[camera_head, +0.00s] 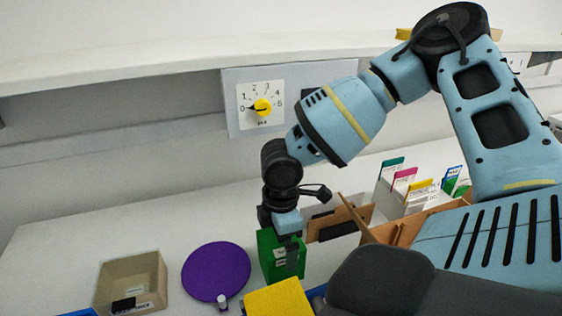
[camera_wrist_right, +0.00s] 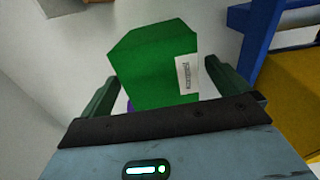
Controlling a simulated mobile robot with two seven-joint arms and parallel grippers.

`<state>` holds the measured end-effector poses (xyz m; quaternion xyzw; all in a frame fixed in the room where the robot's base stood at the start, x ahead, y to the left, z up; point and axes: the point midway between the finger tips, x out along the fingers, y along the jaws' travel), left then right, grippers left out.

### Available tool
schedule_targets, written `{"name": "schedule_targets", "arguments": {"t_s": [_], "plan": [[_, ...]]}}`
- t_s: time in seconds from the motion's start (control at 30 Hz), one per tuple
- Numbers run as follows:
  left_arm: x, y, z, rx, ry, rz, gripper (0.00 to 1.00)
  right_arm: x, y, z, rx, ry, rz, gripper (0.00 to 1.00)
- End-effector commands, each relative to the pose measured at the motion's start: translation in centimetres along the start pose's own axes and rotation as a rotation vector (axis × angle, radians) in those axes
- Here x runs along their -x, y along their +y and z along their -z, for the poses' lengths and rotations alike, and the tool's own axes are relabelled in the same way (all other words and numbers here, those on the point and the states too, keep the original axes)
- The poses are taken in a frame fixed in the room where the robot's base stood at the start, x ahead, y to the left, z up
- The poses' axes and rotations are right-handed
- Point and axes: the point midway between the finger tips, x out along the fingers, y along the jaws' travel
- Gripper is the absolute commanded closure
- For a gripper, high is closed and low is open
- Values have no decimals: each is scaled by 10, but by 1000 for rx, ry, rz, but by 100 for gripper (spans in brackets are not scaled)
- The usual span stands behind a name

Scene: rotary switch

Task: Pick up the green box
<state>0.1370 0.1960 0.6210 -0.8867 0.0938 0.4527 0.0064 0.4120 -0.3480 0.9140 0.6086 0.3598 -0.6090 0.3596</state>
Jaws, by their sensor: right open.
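The green box (camera_head: 288,262) stands on the white table below the rotary switch, with a white label on its face. My right gripper (camera_head: 284,240) is at the box from above and partly covers it. In the right wrist view the green box (camera_wrist_right: 155,68) lies between the two dark green fingers of my right gripper (camera_wrist_right: 172,95). The fingers are open, one on each side of the box. Whether either finger touches it cannot be told. My left gripper is not in view.
A purple disc (camera_head: 216,271) and a beige tray (camera_head: 131,283) are left of the box. A yellow block (camera_head: 279,299) is in front of it. A wooden organizer (camera_head: 340,222) with cards is at right. The rotary switch (camera_head: 262,107) is on the wall.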

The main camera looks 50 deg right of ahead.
Motion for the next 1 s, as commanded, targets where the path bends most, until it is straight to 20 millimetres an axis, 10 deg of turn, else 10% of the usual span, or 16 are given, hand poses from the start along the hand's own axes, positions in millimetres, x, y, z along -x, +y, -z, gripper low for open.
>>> {"name": "schedule_targets", "arguments": {"t_s": [0.43,0.8,1.0], "plan": [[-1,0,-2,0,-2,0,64,-19,1,0,-1,0,-2,1],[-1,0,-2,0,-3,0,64,-18,1,0,-1,0,-2,50],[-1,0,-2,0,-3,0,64,-18,1,1,-1,1,-3,52]]}}
